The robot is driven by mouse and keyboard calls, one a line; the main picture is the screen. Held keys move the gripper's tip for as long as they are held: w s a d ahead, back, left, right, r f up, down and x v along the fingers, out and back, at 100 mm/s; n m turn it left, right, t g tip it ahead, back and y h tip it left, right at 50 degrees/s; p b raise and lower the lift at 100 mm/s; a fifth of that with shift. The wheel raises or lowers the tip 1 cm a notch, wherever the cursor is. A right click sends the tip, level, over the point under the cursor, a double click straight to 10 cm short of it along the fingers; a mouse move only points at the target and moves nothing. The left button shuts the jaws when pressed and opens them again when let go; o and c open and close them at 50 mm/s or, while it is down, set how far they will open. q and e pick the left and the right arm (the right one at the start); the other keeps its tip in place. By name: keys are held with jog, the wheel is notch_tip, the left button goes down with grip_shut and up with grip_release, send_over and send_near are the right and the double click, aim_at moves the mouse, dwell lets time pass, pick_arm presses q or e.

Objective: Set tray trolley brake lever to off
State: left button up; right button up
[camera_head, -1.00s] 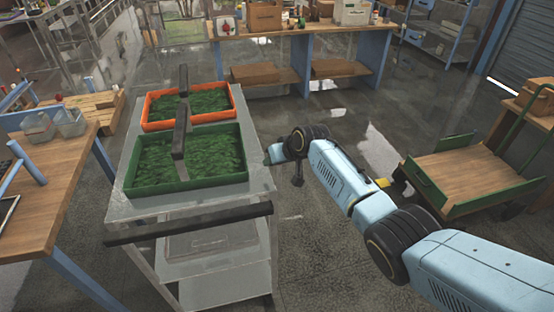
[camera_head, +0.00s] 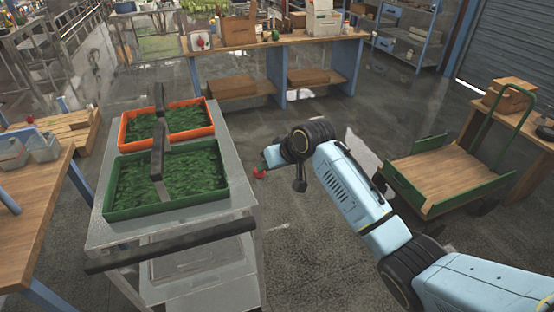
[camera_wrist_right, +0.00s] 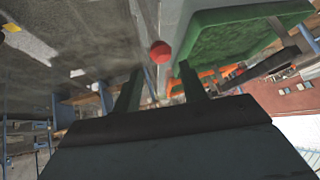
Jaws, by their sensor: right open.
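The tray trolley (camera_head: 237,205) stands left of centre in the head view. It carries a green tray (camera_head: 218,199) and an orange tray (camera_head: 122,131), both with green contents. A red knob (camera_head: 259,173), apparently the brake lever's end, shows beside the trolley's right side. My right gripper (camera_head: 266,161) is at the knob, by that side. In the right wrist view the red knob (camera_wrist_right: 161,52) appears between and just beyond the fingertips of my open right gripper (camera_wrist_right: 158,72). I cannot see contact. The lever's shaft and pivot are not clear. My left gripper is out of view.
A dark handle bar (camera_head: 172,245) crosses the trolley's near end. A wooden table (camera_head: 35,215) stands close on the left. A flat cart (camera_head: 440,176) with green rails stands at right. A workbench (camera_head: 270,45) is at the back. Open floor lies between trolley and cart.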

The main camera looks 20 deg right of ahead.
jog(key=shift+v, duration=1.45)
jog(key=s+d+f+m+g+h+b, duration=0.1)
jog(key=s+d+f+b, duration=0.15)
jog(key=f, duration=0.75)
jog(key=s+d+f+b, duration=0.1)
jog(key=s+f, duration=0.3)
jog(key=f, duration=0.7)
jog(key=s+d+f+m+g+h+b, duration=0.1)
jog(key=s+f+b, duration=0.15)
jog(key=f, duration=0.75)
jog(key=s+d+f+g+h+b, duration=0.1)
jog(key=s+d+f+b, duration=0.2)
jog(key=s+f, duration=1.5)
jog(key=s+f+g+b, duration=0.1)
jog(key=s+f, duration=0.4)
jog(key=s, duration=0.4)
jog(key=s+d+f+n+g+b, duration=0.1)
jog(key=s+f, duration=0.4)
jog(key=s, duration=0.5)
jog(key=s+f+b, duration=0.2)
jog(key=s+f, duration=0.3)
jog(key=s, duration=0.4)
jog(key=shift+s+d+n+g+h, duration=0.25)
jog(key=shift+d+n+g+h, duration=0.05)
jog(key=shift+d+g+h, duration=0.1)
